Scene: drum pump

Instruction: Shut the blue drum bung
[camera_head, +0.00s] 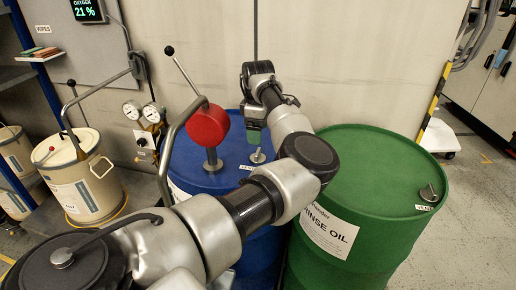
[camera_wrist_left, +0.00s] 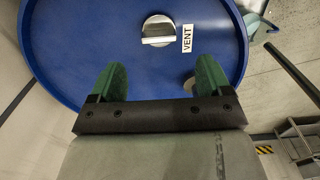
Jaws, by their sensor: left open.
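The blue drum (camera_head: 235,165) stands at the middle of the head view. Its silver bung (camera_head: 258,156) sits on the lid beside a white label. In the left wrist view, the bung (camera_wrist_left: 157,30) is a round cap with a bar grip across it, next to the VENT label (camera_wrist_left: 187,38). I cannot tell whether it is fully seated. My left gripper (camera_head: 253,133) is above the blue lid, close to the bung. Its green fingers (camera_wrist_left: 159,78) are apart, with nothing between them; the bung lies beyond their tips. My right gripper is not in view.
A red pump (camera_head: 208,126) with a lever rises from the blue lid, left of the gripper. A green drum (camera_head: 370,170) with its own bung (camera_head: 428,193) stands close on the right. A cream container (camera_head: 80,180) is at left. The wall is close behind.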

